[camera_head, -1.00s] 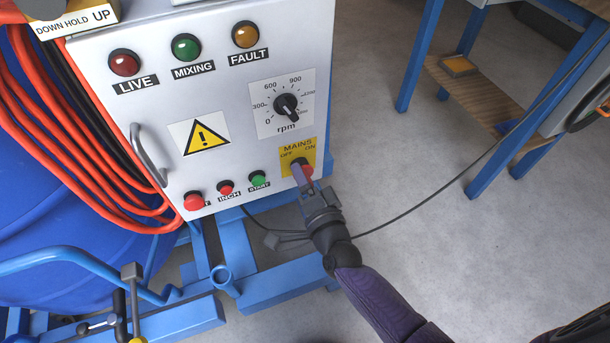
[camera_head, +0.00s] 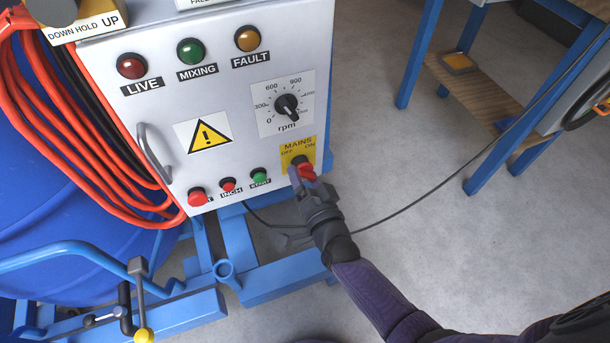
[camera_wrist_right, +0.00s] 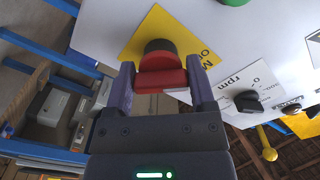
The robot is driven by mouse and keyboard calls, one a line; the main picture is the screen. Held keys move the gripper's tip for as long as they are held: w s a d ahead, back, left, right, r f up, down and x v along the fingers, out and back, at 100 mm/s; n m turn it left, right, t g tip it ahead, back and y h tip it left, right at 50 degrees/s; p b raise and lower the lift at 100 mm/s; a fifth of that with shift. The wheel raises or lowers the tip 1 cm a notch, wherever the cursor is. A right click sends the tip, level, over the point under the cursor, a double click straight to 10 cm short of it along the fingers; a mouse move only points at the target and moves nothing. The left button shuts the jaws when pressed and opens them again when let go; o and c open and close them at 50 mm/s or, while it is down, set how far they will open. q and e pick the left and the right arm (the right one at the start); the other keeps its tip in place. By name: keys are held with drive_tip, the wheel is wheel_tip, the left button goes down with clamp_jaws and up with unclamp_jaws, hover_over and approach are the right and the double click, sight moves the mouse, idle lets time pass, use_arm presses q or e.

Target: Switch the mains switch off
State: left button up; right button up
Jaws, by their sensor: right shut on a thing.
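The mains switch is a red handle (camera_head: 306,172) on a round black base, on a yellow plate (camera_head: 308,148) marked OFF and ON, low on the right of the grey control panel. My right gripper (camera_head: 308,182) is at the switch. In the right wrist view its fingers (camera_wrist_right: 161,88) stand on either side of the red handle (camera_wrist_right: 161,77) and are shut on it, with the black base (camera_wrist_right: 160,47) just beyond. The fingers partly cover the handle in the head view, and I cannot tell exactly which mark it points to. My left gripper is not in view.
A red button (camera_head: 197,197), a small INCH button (camera_head: 228,184) and a green START button (camera_head: 259,174) sit left of the switch. The rpm dial (camera_head: 287,106) is above it. A thin cable (camera_head: 420,200) crosses the floor behind my right arm. A blue-legged bench (camera_head: 490,170) stands right.

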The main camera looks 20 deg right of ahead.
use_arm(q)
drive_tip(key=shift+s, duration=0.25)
use_arm(e)
drive_tip(key=o, duration=1)
drive_tip(key=shift+c, duration=0.2)
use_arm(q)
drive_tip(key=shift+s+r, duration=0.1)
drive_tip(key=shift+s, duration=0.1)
use_arm(e)
drive_tip(key=shift+o, duration=1.2)
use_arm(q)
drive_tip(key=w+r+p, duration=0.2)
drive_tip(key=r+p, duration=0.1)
use_arm(e)
drive_tip(key=s, duration=1)
drive_tip(key=shift+d, duration=0.15)
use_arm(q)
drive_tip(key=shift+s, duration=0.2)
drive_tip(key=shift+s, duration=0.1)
